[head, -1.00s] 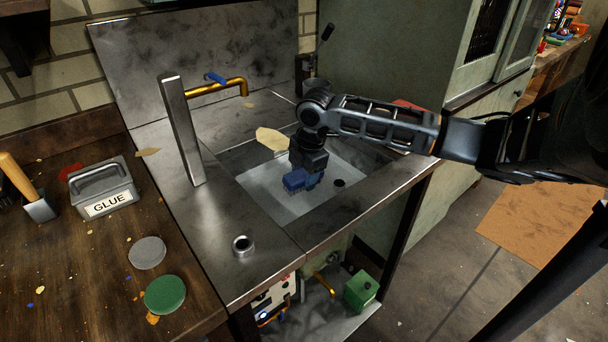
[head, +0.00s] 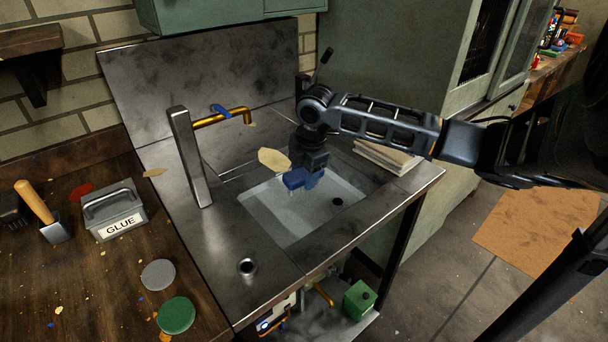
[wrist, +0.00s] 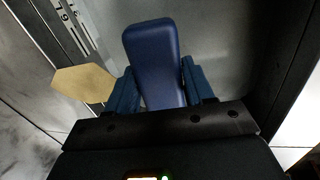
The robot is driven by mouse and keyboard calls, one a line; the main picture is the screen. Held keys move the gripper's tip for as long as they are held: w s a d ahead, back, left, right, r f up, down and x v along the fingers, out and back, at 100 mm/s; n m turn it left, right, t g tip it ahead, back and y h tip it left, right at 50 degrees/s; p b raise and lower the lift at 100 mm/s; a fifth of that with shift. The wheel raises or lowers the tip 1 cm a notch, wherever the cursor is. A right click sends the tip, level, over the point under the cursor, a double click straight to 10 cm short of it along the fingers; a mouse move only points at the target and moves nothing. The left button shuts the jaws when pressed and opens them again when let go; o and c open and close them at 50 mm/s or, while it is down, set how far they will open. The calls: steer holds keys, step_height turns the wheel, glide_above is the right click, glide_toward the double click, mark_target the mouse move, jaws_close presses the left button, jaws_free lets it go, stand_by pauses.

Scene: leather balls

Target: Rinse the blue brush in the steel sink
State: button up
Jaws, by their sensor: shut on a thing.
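The blue brush (head: 297,179) is held in my gripper (head: 307,174), bristles facing down, over the steel sink (head: 262,215). In the wrist view the brush's blue back (wrist: 154,62) sits between the two blue-sided fingers of my gripper (wrist: 160,90), which is shut on it. The brush is over the far part of the basin; whether it touches the basin floor or any water I cannot tell. The drain hole (head: 337,201) shows to the right of the brush. A brass faucet (head: 225,119) on a steel post (head: 189,158) stands at the left, its spout apart from the brush.
A tan leather scrap (head: 274,160) lies at the sink's far edge, close to my gripper. A stack of pale sheets (head: 388,157) lies on the steel counter at right. The wooden bench at left holds a GLUE box (head: 115,212) and a green disc (head: 176,315).

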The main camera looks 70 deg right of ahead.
steer(key=shift+r+p, duration=1.85)
steer(key=shift+r, duration=0.85)
steer(key=shift+r+p, duration=1.15)
steer(key=shift+r, duration=0.9)
